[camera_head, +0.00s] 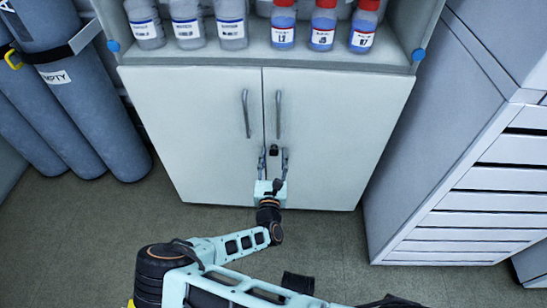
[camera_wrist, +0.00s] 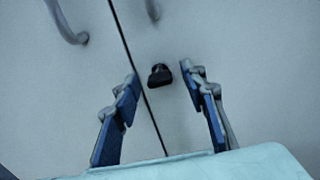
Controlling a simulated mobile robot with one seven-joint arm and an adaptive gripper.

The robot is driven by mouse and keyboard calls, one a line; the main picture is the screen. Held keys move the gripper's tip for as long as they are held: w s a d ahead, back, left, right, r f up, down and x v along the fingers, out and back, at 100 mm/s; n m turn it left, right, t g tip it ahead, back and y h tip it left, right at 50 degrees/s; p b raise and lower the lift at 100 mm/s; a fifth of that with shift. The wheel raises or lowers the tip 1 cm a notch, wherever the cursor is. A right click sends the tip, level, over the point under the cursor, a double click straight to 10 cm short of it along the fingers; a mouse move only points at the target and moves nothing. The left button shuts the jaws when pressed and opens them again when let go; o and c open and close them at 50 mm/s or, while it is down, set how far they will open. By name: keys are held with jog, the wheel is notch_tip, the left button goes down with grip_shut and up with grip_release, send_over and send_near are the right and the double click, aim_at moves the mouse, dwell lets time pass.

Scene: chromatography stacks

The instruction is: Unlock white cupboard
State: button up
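The white cupboard (camera_head: 334,120) stands in the middle of the head view with both doors shut and a grey bar handle on each. A small black lock knob (camera_head: 273,150) sits on the right door, just beside the door gap and below the handles. It also shows in the wrist view (camera_wrist: 160,74). My gripper (camera_head: 273,152) is open in front of the doors. In the wrist view its fingers (camera_wrist: 161,75) lie to the left and right of the knob, with space on both sides. The fingers do not visibly touch the knob.
Several bottles, some with red caps (camera_head: 323,25), stand on the shelf (camera_head: 265,55) above the doors. Grey gas cylinders (camera_head: 85,110) stand at the left. A grey unit with white slats (camera_head: 480,204) stands close at the right. Floor (camera_head: 335,240) is clear in front.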

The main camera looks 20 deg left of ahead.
jog(key=shift+c, duration=0.2)
grip_shut()
jog(key=shift+r+n+p, duration=0.1)
jog(key=shift+n+p, duration=0.2)
jog(key=n+p, duration=0.2)
jog(key=n, duration=0.1)
jog(key=n+p, duration=0.2)
jog(key=n, duration=0.2)
jog(key=shift+n, duration=0.4)
jog(key=n, duration=0.9)
jog(key=shift+n, duration=0.4)
